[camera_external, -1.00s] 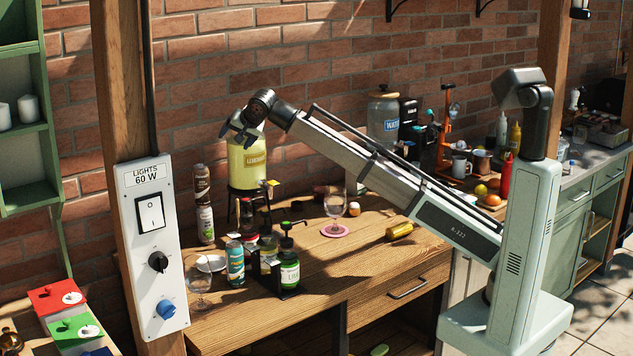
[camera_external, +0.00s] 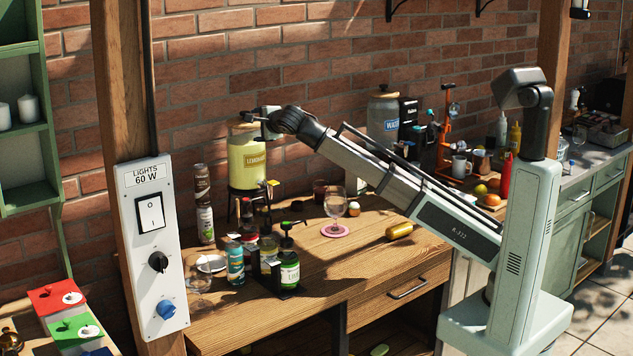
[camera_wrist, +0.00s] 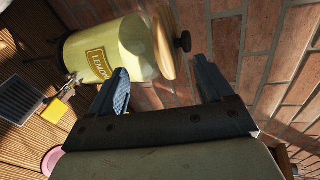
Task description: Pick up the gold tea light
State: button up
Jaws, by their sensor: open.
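I cannot make out a gold tea light for certain in either view. A small gold-yellow cylinder (camera_external: 399,231) lies on the right part of the wooden table, but it looks larger than a tea light. My gripper (camera_external: 250,115) is raised in front of the brick wall, by the top of the lemonade dispenser (camera_external: 247,161). In the wrist view my gripper (camera_wrist: 158,78) is open, with nothing held between its fingers. The dispenser (camera_wrist: 108,52) with its wooden lid shows just beyond the left finger.
A wine glass (camera_external: 336,207) stands on a pink coaster (camera_external: 335,231) at mid-table. Bottles in a dark caddy (camera_external: 290,291) crowd the front left. The water dispenser (camera_external: 383,125) stands at the back right. Bare wood (camera_external: 345,265) lies in front of the coaster.

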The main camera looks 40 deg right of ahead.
jog(key=w+d+f+m+g+h, duration=0.15)
jog(key=d+f+g, duration=0.25)
jog(key=d+f, duration=0.5)
jog(key=n+g+y, duration=0.2)
jog(key=g+y, duration=0.1)
jog(key=g, duration=0.7)
send_over(354, 203)
jog(key=shift+m, duration=0.25)
notch_tip(354, 203, down, 20)
jog(key=shift+s+a+r, duration=0.1)
jog(key=shift+r, duration=0.15)
jog(key=shift+w+f, duration=0.2)
jog(key=shift+f, duration=3.25)
jog(key=shift+c, duration=0.5)
jog(key=c, duration=1)
